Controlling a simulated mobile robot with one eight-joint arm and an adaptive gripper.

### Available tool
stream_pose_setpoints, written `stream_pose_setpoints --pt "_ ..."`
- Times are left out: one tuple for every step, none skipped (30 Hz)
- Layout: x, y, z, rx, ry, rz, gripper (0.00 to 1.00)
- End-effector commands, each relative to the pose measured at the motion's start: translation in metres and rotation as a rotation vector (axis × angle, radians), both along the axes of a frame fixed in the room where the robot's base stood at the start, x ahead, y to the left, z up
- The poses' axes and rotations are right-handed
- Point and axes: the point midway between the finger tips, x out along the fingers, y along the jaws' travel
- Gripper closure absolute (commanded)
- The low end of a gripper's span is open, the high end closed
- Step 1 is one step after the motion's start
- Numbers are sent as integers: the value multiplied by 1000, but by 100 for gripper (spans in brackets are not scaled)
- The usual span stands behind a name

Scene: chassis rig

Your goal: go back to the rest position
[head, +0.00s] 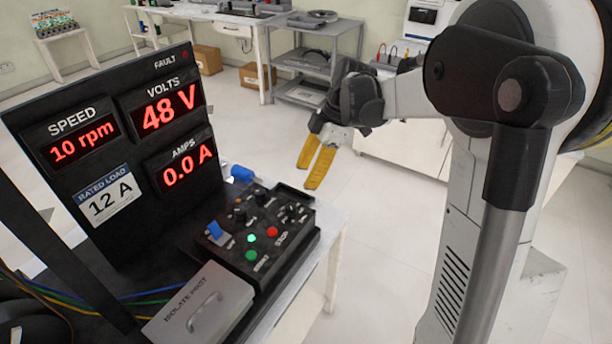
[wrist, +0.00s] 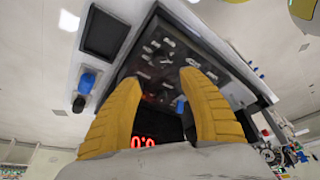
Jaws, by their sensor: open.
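My gripper (head: 318,163) has yellow fingers and hangs in free air to the right of the control box in the head view. Its fingers are apart with nothing between them. In the wrist view the two yellow fingers (wrist: 160,85) frame the control box from a distance, and that picture is upside down. The control box (head: 262,243) has a blue switch, a lit green lamp and a red button. Behind it a black panel (head: 55,185) reads 10 rpm, 48 V and 0.0 A.
A grey box marked ISOLATE FIRST (head: 205,305), with a handle, sits at the table's front. A blue item (head: 242,174) lies behind the control box. A grey shelf rack (head: 305,65), brown boxes (head: 207,60) and a white cabinet stand farther back. Floor between is clear.

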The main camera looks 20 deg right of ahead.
Motion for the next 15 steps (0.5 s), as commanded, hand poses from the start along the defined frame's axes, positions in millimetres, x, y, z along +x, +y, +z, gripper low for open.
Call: stream_pose_setpoints --pt "0 0 0 0 0 0 50" --pt "0 0 0 0 0 0 50" --pt "0 0 0 0 0 0 50" --pt "0 0 0 0 0 0 50" --pt "0 0 0 0 0 0 50" --pt "0 0 0 0 0 -1 50" --pt "-1 0 0 -1 1 -4 50" --pt "-2 1 1 -4 1 -11 50" --pt "-4 3 4 -10 3 -30 50" --pt "-8 4 6 -16 3 -52 50" --pt "-11 6 10 -24 5 -80 50" --pt "-18 10 16 -37 7 -132 50" --pt "-25 14 20 -47 9 -178 50" --pt "-32 17 25 -59 8 -232 50" --pt "-43 21 31 -73 6 -311 50"
